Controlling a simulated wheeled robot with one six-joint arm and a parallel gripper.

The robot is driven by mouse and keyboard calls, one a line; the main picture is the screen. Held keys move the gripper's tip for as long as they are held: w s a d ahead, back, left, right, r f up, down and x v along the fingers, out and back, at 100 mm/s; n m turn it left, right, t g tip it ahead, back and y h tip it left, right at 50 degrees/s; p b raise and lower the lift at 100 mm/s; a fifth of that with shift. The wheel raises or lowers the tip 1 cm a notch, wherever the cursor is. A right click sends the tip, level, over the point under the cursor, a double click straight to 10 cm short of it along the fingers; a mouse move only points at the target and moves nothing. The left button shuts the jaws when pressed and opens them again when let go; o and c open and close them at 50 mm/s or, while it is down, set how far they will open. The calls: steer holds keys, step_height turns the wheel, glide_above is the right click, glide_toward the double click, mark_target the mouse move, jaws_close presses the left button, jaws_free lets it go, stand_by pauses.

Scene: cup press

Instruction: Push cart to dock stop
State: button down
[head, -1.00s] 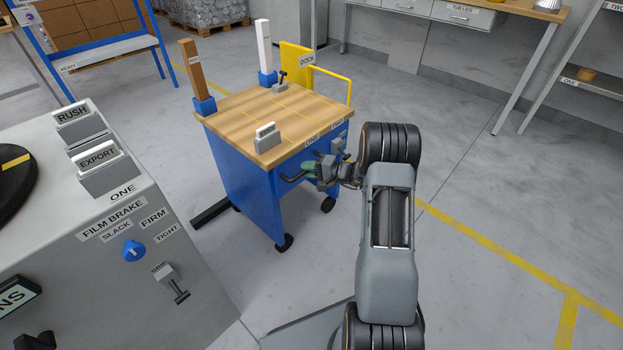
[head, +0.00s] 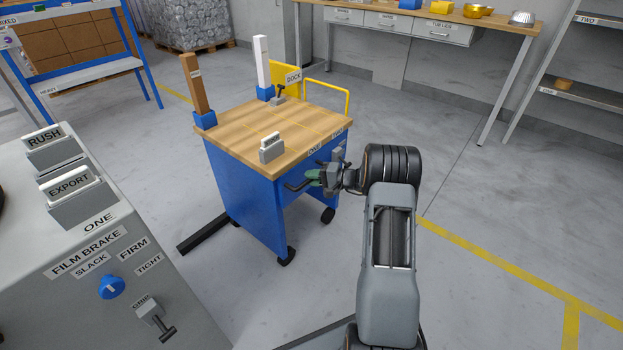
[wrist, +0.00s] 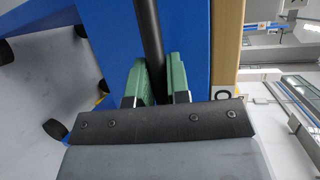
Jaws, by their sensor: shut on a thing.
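The cart has a wooden top (head: 245,140), a blue body (head: 243,200) and black casters. It stands upright on the floor in the middle of the head view. My gripper (head: 314,179) is at the cart's near right side, shut on the dark push handle. In the wrist view the green fingertips (wrist: 162,82) close on either side of the black handle bar (wrist: 151,45). The yellow dock stop (head: 284,80), with a DOCK sign (head: 294,76), is just behind the cart's far edge. The cart hides part of it, so I cannot tell whether they touch.
A grey machine (head: 110,250) with labels and a blue knob stands at the near left. A yellow rail (head: 333,90) is beside the dock. A workbench (head: 440,22) and shelf (head: 585,93) stand at the back right. The floor on the right is clear, with yellow lines.

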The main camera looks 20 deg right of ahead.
steer(key=shift+w+d+r, duration=0.1)
steer(key=shift+d, duration=0.1)
steer(key=c, duration=1.3)
jaws_free()
steer(key=shift+d, duration=0.15)
steer(key=shift+o, duration=1)
steer(key=shift+a, duration=0.2)
steer(key=p+v, duration=0.3)
steer(key=v, duration=1)
steer(key=shift+s+d, duration=0.25)
steer(key=shift+s, duration=0.05)
